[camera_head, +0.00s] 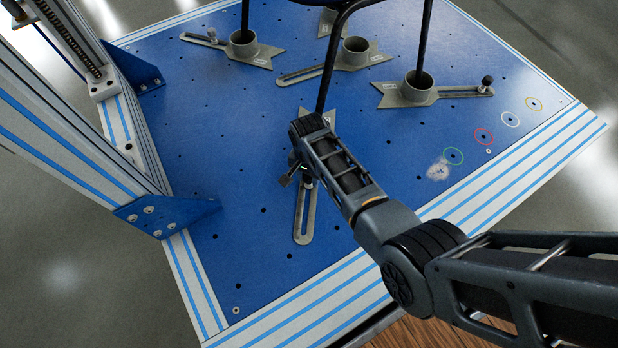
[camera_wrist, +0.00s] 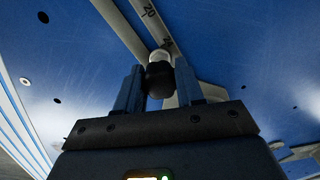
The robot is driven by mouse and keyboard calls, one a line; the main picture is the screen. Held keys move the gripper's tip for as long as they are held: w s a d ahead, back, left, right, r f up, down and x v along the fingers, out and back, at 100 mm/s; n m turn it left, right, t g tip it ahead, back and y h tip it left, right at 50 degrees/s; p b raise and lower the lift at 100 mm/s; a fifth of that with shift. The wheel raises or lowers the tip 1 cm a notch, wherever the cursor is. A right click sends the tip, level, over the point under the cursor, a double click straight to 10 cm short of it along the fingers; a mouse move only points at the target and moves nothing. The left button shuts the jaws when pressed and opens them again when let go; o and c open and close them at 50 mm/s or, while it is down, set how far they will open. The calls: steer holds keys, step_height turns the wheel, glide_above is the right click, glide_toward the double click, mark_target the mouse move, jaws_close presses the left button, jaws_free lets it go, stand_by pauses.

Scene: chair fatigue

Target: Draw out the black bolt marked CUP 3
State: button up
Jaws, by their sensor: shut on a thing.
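A bolt with a black knob (camera_wrist: 160,76) and a bright metal collar stands at the slotted arm (camera_wrist: 142,18) of a cup fixture in the wrist view. My gripper (camera_wrist: 158,88) is shut on the black knob, one finger on each side. In the head view my gripper (camera_head: 304,172) is low over the nearest slotted arm (camera_head: 305,222), and my arm hides most of the cup and the bolt. The bolt's lower end is hidden, so I cannot tell how deep it sits. The CUP 3 mark is not readable.
Other grey cup fixtures (camera_head: 355,50) stand on the blue perforated plate (camera_head: 240,140), some with knobbed bolts (camera_head: 487,83). Black chair legs (camera_head: 424,35) rise from cups around my arm. Coloured rings (camera_head: 453,156) circle holes at the right. A metal frame (camera_head: 70,130) stands left.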

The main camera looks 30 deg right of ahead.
steer(key=shift+r, duration=0.15)
steer(key=shift+r+p, duration=2.45)
steer(key=shift+p, duration=0.1)
steer(key=shift+r+p, duration=2.05)
steer(key=shift+p, duration=0.15)
steer(key=shift+w, duration=0.1)
